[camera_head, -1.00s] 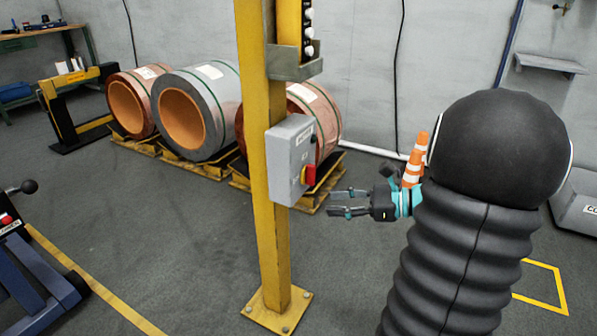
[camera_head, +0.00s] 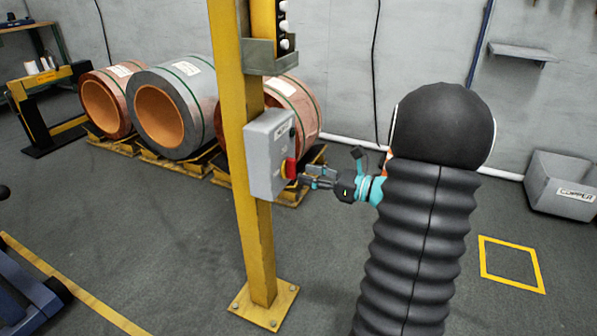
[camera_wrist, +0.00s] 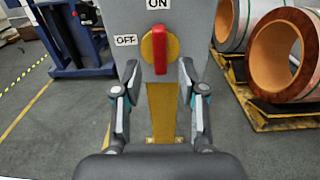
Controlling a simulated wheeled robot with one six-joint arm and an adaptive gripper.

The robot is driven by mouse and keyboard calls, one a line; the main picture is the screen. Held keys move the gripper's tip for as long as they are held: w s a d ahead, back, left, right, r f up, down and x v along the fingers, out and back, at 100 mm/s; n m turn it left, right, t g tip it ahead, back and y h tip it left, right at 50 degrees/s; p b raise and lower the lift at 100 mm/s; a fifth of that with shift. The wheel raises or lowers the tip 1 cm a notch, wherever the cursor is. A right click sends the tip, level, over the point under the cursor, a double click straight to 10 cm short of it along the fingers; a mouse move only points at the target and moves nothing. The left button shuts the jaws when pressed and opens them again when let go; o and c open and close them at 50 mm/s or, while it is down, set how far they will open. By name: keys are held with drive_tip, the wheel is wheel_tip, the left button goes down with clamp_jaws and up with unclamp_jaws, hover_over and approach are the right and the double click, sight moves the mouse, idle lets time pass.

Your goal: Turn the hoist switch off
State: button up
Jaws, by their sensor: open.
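The hoist switch is a grey box (camera_head: 268,150) on a yellow post. Its red handle (camera_head: 289,169) sits on the box's right-hand face. In the wrist view the red handle (camera_wrist: 159,50) stands upright on a yellow round plate (camera_wrist: 147,46), pointing toward the ON label (camera_wrist: 158,4). The OFF label (camera_wrist: 126,40) is to its left. My gripper (camera_head: 306,178) is just right of the handle in the head view. In the wrist view my gripper (camera_wrist: 159,90) is open, its fingers either side of and below the handle. I cannot see any contact.
The yellow post (camera_head: 262,240) stands on a bolted base plate. Above the box hangs a pendant with white buttons (camera_head: 284,25). Copper coils (camera_head: 165,110) lie on yellow pallets behind. A grey bin (camera_head: 565,185) is at the right. The floor around the post is clear.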

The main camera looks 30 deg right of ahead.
sight(295, 171)
drive_tip(key=shift+x, duration=1.75)
clamp_jaws()
